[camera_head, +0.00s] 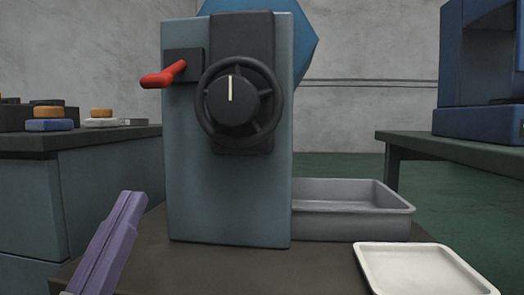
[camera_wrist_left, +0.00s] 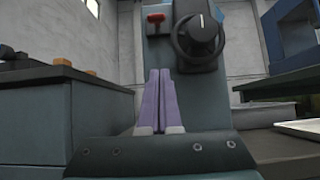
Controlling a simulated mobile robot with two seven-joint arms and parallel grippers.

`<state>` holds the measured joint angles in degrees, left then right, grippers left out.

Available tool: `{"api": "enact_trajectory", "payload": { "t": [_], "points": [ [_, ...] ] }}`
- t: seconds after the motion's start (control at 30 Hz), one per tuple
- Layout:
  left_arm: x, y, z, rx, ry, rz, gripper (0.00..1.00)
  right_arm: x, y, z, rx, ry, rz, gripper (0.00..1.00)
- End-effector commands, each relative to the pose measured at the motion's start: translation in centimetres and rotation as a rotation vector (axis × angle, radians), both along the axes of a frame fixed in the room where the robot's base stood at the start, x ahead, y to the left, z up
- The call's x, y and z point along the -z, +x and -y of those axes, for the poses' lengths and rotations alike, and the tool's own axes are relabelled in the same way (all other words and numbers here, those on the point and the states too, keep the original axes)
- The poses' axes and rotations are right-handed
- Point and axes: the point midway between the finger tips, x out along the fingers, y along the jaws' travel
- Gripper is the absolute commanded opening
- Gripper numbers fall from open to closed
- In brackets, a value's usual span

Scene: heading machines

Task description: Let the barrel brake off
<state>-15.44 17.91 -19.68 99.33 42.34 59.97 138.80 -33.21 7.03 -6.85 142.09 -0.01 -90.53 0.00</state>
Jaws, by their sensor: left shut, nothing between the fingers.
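A blue-grey machine (camera_head: 228,190) stands upright on a dark table. A red lever (camera_head: 164,76) sticks out from a dark block at its upper left; I take it to be the brake lever. A black handwheel (camera_head: 239,98) with a white mark on its hub is on the front, right of the lever. A blue faceted barrel (camera_head: 305,40) shows partly behind the machine's top. My left gripper (camera_head: 131,197), purple, is shut and empty, low and left of the machine, apart from the lever. Its fingers show together in the left wrist view (camera_wrist_left: 159,78), below the red lever (camera_wrist_left: 155,18).
A grey metal bin (camera_head: 350,208) stands right of the machine, with a white tray (camera_head: 425,270) in front of it. A left bench (camera_head: 80,145) holds several small blocks. A right table (camera_head: 450,148) carries a blue machine (camera_head: 480,120). Space before the lever is clear.

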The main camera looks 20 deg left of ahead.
Motion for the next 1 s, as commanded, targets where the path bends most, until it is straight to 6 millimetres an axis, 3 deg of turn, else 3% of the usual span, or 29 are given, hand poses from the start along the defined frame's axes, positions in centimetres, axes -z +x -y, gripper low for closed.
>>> {"api": "enact_trajectory", "payload": {
  "t": [0.47, 0.93, 1.0],
  "points": [
    [-0.4, 0.4, -0.2, 0.001, -0.007, 0.007, 0.00, -0.1, 0.0, -0.1, 0.001, 0.003, -0.001, 0.67],
    [-6.3, 7.2, -1.8, 0.000, -0.007, 0.010, 0.00, -1.0, 0.0, -0.1, 0.002, 0.005, -0.001, 0.67],
    [-7.4, 7.3, -1.8, 0.001, -0.009, 0.007, 0.00, -1.6, -0.1, -0.1, 0.002, 0.005, -0.002, 0.67]
  ]
}}
